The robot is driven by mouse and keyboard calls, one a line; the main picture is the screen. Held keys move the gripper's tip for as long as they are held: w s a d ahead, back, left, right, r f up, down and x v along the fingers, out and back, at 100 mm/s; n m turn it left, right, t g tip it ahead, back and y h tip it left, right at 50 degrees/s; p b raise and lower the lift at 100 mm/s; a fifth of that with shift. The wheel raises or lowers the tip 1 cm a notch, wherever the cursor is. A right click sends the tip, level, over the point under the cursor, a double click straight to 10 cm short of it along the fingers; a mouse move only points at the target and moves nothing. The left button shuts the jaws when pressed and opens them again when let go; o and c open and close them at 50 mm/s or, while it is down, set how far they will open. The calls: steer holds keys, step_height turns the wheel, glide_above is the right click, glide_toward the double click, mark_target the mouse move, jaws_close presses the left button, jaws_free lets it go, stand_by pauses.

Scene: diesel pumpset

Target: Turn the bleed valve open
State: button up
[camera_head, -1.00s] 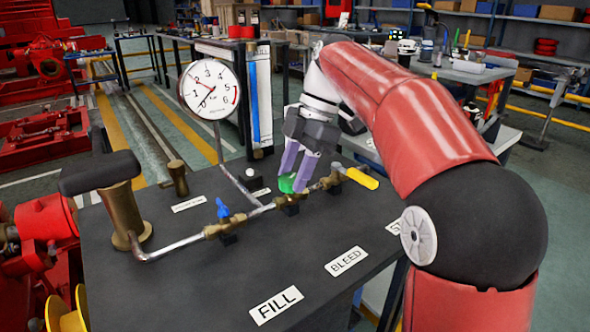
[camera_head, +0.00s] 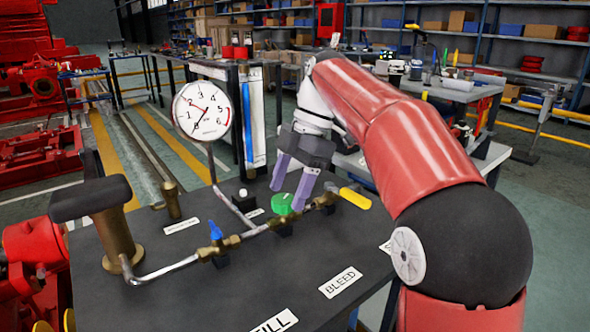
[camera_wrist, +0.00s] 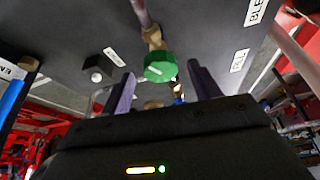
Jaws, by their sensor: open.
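The green round knob (camera_head: 283,203) sits on the brass valve in the middle of the pipe run, between a blue-handled valve (camera_head: 216,231) and a yellow-handled one (camera_head: 355,198). It lies roughly in line with the BLEED label (camera_head: 340,282). My gripper (camera_head: 288,197) is open, its two purple fingers pointing down, close to the knob and just behind it in the picture. In the wrist view the green knob (camera_wrist: 159,67), with a pale mark on top, shows between the spread fingertips (camera_wrist: 160,71). No contact is visible. I cannot tell how far the valve is turned.
A pressure gauge (camera_head: 202,109) on a stem stands left of my gripper. A hand pump (camera_head: 108,220) stands at the left of the black bench top (camera_head: 175,295).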

steer(key=v, duration=0.6)
steer(key=shift+d+r, duration=0.2)
steer(key=shift+r, duration=0.1)
steer(key=shift+w, duration=0.1)
